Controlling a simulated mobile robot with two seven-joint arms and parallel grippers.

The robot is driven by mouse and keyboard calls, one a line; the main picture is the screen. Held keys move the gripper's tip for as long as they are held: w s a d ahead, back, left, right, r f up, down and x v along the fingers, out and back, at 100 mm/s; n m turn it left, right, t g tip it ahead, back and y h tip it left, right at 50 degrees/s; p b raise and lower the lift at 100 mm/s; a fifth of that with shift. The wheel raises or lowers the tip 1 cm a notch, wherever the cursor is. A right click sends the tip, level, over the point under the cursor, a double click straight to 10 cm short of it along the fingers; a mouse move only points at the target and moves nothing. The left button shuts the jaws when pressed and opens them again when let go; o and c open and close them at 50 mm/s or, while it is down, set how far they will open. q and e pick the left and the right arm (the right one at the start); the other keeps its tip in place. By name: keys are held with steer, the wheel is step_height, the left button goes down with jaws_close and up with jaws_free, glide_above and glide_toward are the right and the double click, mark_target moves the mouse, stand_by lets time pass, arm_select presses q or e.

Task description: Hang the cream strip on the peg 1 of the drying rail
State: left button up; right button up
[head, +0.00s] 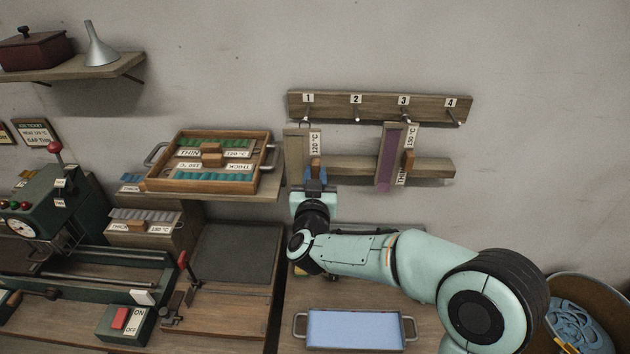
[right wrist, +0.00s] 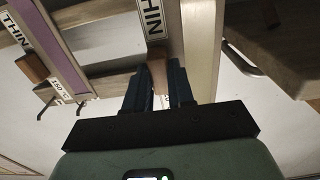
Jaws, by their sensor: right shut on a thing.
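My right gripper (head: 316,178) is shut on the wooden handle (head: 316,165) of the cream strip (head: 294,158). The strip is upright just below peg 1 (head: 307,113) of the drying rail (head: 380,107), with a white 120 °C label beside it. Whether its top is on the peg or only in front of it, I cannot tell. My left gripper is not in view.
A purple strip (head: 389,160) hangs at peg 3, to the right. Pegs 2 and 4 look bare. A lower wooden bar (head: 430,168) runs behind the strips. A wooden tray (head: 207,160) on a shelf stands close on the left. A blue tray (head: 355,330) lies on the bench below.

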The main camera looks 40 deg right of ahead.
steer(key=shift+f+p+x, duration=0.15)
steer(key=shift+x, duration=1.3)
steer(key=shift+f+p+x, duration=0.1)
steer(key=shift+p+x, duration=0.05)
steer(key=shift+x, duration=1.35)
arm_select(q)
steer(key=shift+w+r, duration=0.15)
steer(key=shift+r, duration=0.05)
arm_select(e)
steer(key=shift+f, duration=0.3)
steer(key=o, duration=1)
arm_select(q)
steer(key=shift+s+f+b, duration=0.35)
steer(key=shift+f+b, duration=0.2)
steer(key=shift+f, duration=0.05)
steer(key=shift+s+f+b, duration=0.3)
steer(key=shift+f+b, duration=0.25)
arm_select(e)
steer(key=v, duration=1.3)
steer(key=shift+s, duration=0.15)
